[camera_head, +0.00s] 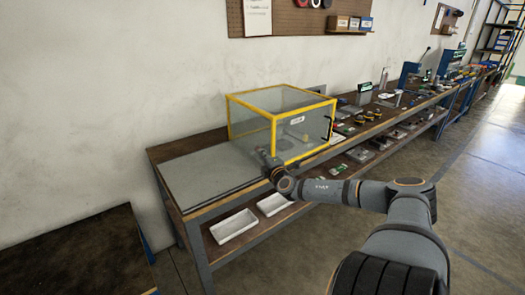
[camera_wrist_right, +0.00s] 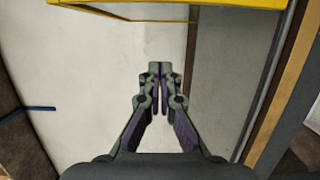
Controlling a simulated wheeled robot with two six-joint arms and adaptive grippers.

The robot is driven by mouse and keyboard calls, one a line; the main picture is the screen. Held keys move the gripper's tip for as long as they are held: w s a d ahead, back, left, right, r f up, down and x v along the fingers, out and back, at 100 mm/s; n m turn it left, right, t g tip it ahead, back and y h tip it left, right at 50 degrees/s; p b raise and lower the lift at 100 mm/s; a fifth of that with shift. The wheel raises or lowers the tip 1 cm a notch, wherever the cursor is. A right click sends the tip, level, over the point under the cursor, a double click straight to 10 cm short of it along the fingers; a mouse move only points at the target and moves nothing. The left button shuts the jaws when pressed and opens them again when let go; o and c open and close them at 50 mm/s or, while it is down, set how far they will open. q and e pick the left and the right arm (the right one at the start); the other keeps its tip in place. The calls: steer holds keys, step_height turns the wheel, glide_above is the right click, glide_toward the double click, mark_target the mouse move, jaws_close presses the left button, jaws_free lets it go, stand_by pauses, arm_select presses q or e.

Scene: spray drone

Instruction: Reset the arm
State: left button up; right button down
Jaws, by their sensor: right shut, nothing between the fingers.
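My right arm comes in from the lower right of the head view. Its gripper (camera_head: 268,161) is at the front left of a clear box with a yellow frame (camera_head: 281,97) on the workbench. In the right wrist view the gripper (camera_wrist_right: 159,68) has its fingertips together, with nothing between them. Whether the gripper touches the box cannot be told. My left gripper is not in view.
The bench's left end has a bare grey panel (camera_head: 205,176). Two white trays (camera_head: 233,227) (camera_head: 272,204) lie on its lower shelf. Small parts and devices crowd the bench to the right. A dark table (camera_head: 75,255) stands at the lower left. The floor at right is clear.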

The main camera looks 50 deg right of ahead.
stand_by(0.3)
